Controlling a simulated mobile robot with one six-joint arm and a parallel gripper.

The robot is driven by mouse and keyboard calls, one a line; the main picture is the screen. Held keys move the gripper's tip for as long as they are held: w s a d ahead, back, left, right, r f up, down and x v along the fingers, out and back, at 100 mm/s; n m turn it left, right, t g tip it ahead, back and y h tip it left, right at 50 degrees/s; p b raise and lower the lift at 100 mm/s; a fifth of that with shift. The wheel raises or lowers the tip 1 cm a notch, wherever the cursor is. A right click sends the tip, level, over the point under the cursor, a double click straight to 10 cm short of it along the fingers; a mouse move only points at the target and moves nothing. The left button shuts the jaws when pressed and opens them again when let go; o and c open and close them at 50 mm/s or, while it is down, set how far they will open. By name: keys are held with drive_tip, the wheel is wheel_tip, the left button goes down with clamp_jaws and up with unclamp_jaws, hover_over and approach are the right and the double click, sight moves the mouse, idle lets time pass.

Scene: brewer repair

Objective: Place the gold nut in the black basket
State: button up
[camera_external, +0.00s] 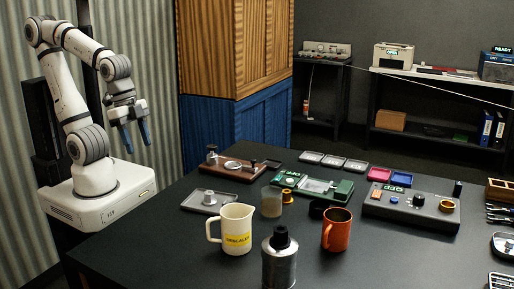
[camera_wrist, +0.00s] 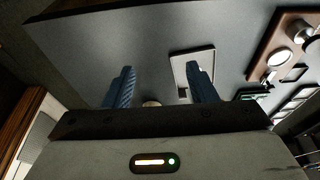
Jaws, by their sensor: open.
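My gripper (camera_external: 137,147) is open and empty, raised in front of the corrugated wall, to the left of the table and well away from its objects. In the wrist view both blue fingers (camera_wrist: 160,72) stand apart over the dark tabletop. A small gold, flanged piece (camera_external: 288,197) stands beside a cloudy beaker near the table's middle. A gold ring (camera_external: 447,206) sits on a grey control box at the right. I cannot tell which is the gold nut. A small round black container (camera_external: 318,208) stands right of the flanged piece; I cannot tell if it is the black basket.
A cream mug (camera_external: 234,231), a metal bottle (camera_external: 280,265) and an orange mug (camera_external: 337,232) stand at the front. A grey tray (camera_external: 225,206) lies near the left edge; the grey control box (camera_external: 400,209) is at right. The front-left tabletop is clear.

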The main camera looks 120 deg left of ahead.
drive_tip(key=w+a+r+n, duration=0.1)
drive_tip(key=w+a+r, duration=0.1)
drive_tip(key=w, duration=0.7)
drive_tip(key=n+g+p, duration=0.1)
drive_tip(key=n+g, duration=0.1)
drive_tip(key=n, duration=0.4)
approach(287, 191)
drive_tip(key=s+f, duration=0.1)
drive_tip(key=f, duration=0.2)
drive_tip(key=shift+w+d+f+y+p, duration=0.1)
drive_tip(key=shift+d+f+y+p, duration=0.2)
drive_tip(key=shift+y+p, duration=0.1)
drive_tip(key=f, duration=0.1)
drive_tip(key=w+f+p, duration=0.1)
drive_tip(key=f, duration=0.2)
drive_tip(key=shift+w+a+f+p, duration=0.1)
drive_tip(key=shift+w+a+p, duration=0.1)
drive_tip(key=shift+w+p, duration=0.1)
drive_tip(key=shift+f, duration=0.5)
clamp_jaws()
